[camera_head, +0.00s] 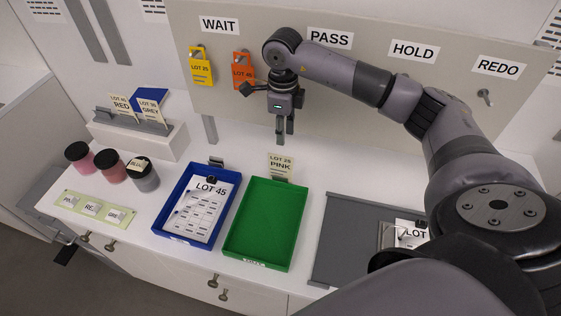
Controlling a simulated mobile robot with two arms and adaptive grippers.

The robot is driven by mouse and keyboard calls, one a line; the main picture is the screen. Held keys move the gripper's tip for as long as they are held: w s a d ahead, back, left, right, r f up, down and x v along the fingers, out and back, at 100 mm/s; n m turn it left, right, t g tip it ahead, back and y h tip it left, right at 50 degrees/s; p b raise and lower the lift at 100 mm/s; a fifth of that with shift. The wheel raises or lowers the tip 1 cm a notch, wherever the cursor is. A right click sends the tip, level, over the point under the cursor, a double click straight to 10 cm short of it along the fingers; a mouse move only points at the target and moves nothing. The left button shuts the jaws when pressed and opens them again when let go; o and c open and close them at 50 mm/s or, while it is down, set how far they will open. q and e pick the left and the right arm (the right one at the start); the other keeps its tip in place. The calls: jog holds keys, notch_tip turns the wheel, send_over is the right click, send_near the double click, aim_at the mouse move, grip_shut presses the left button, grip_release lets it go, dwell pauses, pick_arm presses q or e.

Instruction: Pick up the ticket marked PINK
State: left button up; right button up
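The cream ticket marked LOT 25 PINK (280,166) stands upright in a small clip at the back edge of the green tray (246,257). My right gripper (281,138) points down just above the ticket in the picture, with a small gap between its fingertips and the ticket's top edge. The fingers overlap in this view, so I cannot tell how far apart they are. Nothing shows held in them. My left gripper is not in view.
A blue tray (163,230) with a LOT 45 sheet stands left of the green one. RED and GREY tickets (121,106) stand in a rack farther left, above several jars (111,166). A board (365,75) with hanging tags rises behind. A grey mat (345,235) lies right.

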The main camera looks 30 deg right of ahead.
jog(key=b, duration=0.3)
send_over(281, 158)
notch_tip(281, 158, down, 6)
jog(key=shift+s+d+f, duration=0.1)
jog(key=shift+s+d, duration=0.05)
jog(key=shift+f, duration=0.6)
jog(key=f, duration=0.1)
jog(key=f+b, duration=0.1)
jog(key=f, duration=0.1)
jog(key=f+b, duration=0.1)
jog(key=shift+w+f, duration=0.25)
jog(key=shift+w+f+b, duration=0.1)
jog(key=shift+f+b, duration=0.15)
jog(key=shift+b, duration=0.05)
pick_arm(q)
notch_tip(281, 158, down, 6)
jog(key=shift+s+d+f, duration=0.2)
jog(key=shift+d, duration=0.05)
pick_arm(e)
jog(key=shift+r, duration=0.1)
jog(key=shift+c, duration=0.3)
